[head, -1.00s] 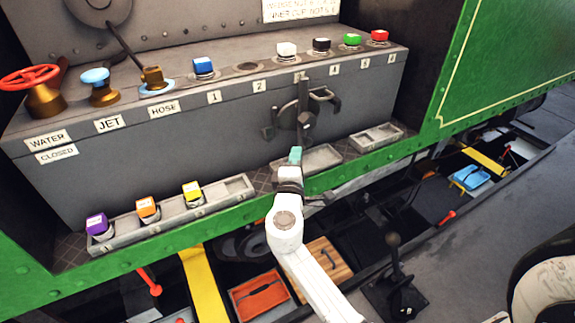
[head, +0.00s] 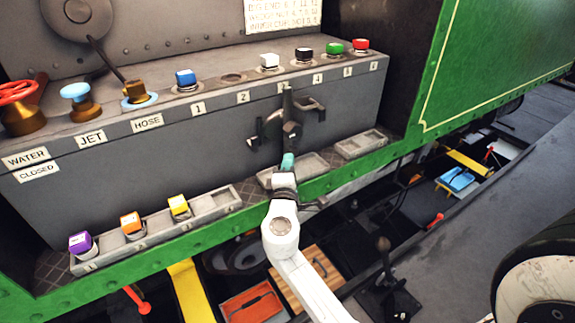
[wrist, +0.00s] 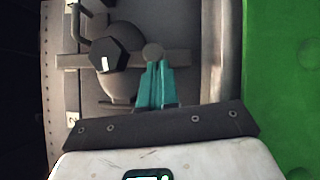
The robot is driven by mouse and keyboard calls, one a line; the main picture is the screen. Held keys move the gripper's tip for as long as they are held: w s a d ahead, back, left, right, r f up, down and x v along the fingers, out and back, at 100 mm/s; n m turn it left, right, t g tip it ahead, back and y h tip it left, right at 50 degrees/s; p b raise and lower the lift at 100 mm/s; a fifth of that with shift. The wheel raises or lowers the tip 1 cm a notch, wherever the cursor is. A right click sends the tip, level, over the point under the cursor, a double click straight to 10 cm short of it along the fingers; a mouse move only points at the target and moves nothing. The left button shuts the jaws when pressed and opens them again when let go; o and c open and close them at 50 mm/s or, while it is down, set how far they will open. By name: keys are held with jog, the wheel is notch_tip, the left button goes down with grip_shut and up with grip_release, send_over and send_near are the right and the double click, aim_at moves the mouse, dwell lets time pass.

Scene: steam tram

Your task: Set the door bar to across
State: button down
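The door bar (head: 287,104) is a dark metal bar on the front of the grey box, standing upright with a dark hub at its middle. In the wrist view the bar (wrist: 72,60) runs left to right, past a dark hexagonal hub (wrist: 108,55) to a round knob (wrist: 152,52) at its lower end. Dark hooked brackets stand to the right (head: 312,105) and lower left (head: 256,136) of the bar. My gripper (head: 288,158) has teal fingers just below the bar's lower end. In the wrist view its fingers (wrist: 155,72) are together, tips at the knob; I cannot tell whether they touch it.
The grey box (head: 120,165) carries valves and several coloured blocks on top. Shallow trays (head: 225,197) line the green ledge (head: 215,226) below; the left one holds purple, orange and yellow blocks. A dark lever (head: 383,258) stands at the lower right.

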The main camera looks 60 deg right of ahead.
jog(key=shift+s+d+f+b, duration=0.1)
jog(key=shift+d+f+b, duration=0.1)
jog(key=shift+b, duration=0.1)
jog(key=shift+s+d+f+b, duration=0.35)
jog(key=shift+d+b, duration=0.3)
jog(key=shift+b, duration=0.45)
jog(key=s+d+b, duration=0.1)
jog(key=b, duration=0.1)
jog(key=s+d+b, duration=0.1)
jog(key=d, duration=0.1)
jog(key=shift+d+r+b, duration=0.1)
jog(key=shift+r+b, duration=0.05)
jog(key=shift+b, duration=0.2)
jog(key=shift+s+d+n+b, duration=0.2)
jog(key=shift+d+n+b, duration=0.1)
jog(key=shift+b, duration=0.3)
jog(key=shift+s+d+r+n+t+h+b, duration=0.3)
jog(key=shift+r+n+t+h+b, duration=0.3)
jog(key=shift+n+b, duration=0.35)
jog(key=shift+d, duration=0.1)
jog(key=shift+w, duration=0.1)
jog(key=b+v, duration=0.2)
jog(key=v, duration=0.9)
